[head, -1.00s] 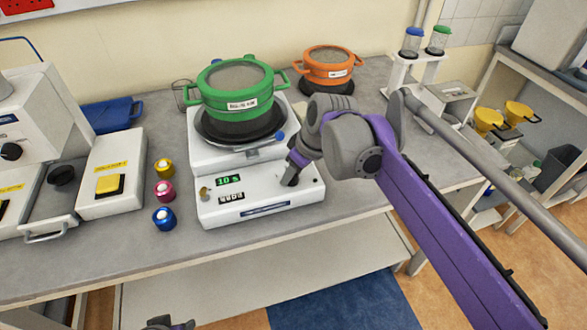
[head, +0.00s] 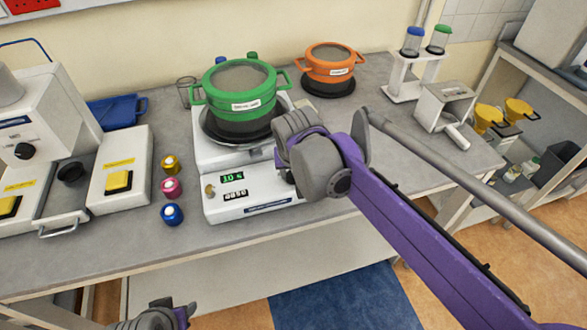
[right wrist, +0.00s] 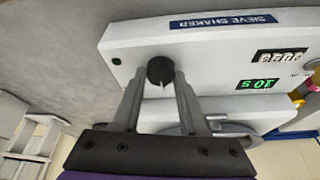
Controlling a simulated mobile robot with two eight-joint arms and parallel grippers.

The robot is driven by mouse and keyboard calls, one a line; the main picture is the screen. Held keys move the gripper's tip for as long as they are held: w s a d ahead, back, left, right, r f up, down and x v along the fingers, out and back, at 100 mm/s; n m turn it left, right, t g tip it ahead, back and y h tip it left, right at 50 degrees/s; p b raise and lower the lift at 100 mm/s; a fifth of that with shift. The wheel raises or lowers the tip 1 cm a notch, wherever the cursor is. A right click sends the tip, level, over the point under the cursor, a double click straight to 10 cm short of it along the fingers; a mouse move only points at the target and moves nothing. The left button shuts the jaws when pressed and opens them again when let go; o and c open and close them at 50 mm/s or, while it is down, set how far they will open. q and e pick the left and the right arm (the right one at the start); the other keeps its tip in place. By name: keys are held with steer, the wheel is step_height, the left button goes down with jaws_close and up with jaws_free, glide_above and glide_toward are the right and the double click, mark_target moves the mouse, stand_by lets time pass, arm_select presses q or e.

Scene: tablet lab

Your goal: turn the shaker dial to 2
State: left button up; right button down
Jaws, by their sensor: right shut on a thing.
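The white sieve shaker (head: 262,182) stands on the bench with a green pot (head: 238,92) on top. Part of my left arm's end (head: 158,317) shows at the bottom edge, jaws unclear.
Yellow, pink and blue knob-like pieces (head: 171,188) stand left of the shaker. A white device with a yellow button (head: 118,181) is further left. An orange pot (head: 330,62) stands behind right, and a white stand (head: 404,88) beyond it.

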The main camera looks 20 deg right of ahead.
steer(key=shift+m, duration=0.3)
steer(key=shift+c, duration=2.2)
jaws_free()
steer(key=p+v, duration=0.1)
steer(key=v, duration=0.9)
steer(key=shift+a+r, duration=0.15)
steer(key=shift+r, duration=0.25)
steer(key=s+d+f+n+p, duration=0.1)
steer(key=s+d+f, duration=0.1)
steer(key=s+f, duration=0.6)
steer(key=s+d+f+n+p, duration=0.1)
steer(key=s+d+f, duration=0.2)
steer(key=s+f, duration=0.5)
steer(key=shift+s+d+f+n+t+y+p, duration=0.3)
steer(key=shift+s+d+f+t+y, duration=0.05)
steer(key=shift+s+f+t+y, duration=0.1)
